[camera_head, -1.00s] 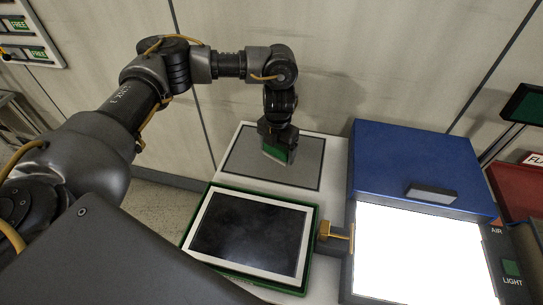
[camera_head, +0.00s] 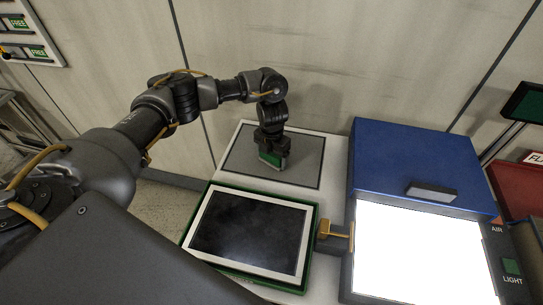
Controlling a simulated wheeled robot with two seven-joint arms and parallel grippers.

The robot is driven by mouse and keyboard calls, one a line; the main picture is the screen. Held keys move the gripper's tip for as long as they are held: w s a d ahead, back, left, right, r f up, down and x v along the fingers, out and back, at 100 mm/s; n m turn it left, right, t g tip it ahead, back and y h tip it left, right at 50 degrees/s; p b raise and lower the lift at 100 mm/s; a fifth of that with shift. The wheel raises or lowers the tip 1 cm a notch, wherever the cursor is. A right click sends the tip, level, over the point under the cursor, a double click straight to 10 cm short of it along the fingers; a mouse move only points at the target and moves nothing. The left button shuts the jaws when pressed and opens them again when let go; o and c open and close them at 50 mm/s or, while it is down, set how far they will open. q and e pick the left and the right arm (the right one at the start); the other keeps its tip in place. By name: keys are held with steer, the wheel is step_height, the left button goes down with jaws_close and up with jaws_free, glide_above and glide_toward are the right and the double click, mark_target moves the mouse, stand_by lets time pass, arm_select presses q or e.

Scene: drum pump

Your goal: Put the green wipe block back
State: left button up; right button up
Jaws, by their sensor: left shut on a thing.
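The green wipe block (camera_head: 270,158) is in my left gripper (camera_head: 272,147), with its green face showing below the fingers. The gripper is shut on it and points down over the grey mat (camera_head: 305,165) on the white bench top. I cannot tell whether the block touches the mat or hangs just above it. My right gripper is not in view.
A black panel in a white and green frame (camera_head: 205,195) lies in front of the mat. A yellow handle (camera_head: 333,234) sits beside a blue box (camera_head: 400,150) with a bright lit panel (camera_head: 415,255). A red case (camera_head: 515,185) stands at the far right.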

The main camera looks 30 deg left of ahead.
arm_select(q)
steer(key=shift+f, duration=0.1)
steer(key=o, duration=1)
steer(key=shift+c, duration=0.2)
steer(key=shift+r, duration=0.2)
step_height(320, 180, up, 12)
steer(key=shift+f, duration=0.1)
